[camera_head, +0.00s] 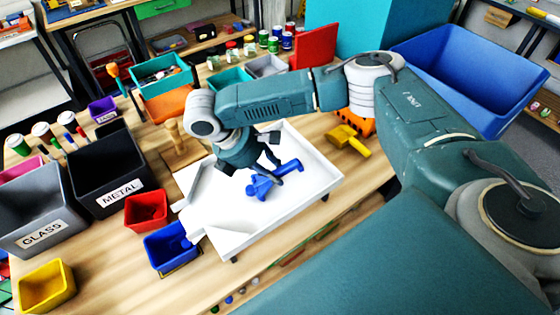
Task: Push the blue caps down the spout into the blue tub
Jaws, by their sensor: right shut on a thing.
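My right gripper (274,166) reaches down over a white tray (310,190) and is shut on a blue tool (289,168). The tool has a rod-like handle and a wider head (258,188) that points to the lower left, low over the tray floor. I cannot tell whether the head touches the floor. The tray's spout (190,222) is at its lower-left corner, beside the blue tub (165,250) on the table. I cannot pick out separate blue caps; some may be hidden by the tool head or gripper. My left gripper is out of view.
A red tub (146,212) and a yellow tub (46,286) stand near the blue tub. Bins marked METAL (108,175) and GLASS (40,212) are at left. The table's front edge is close to the tray.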

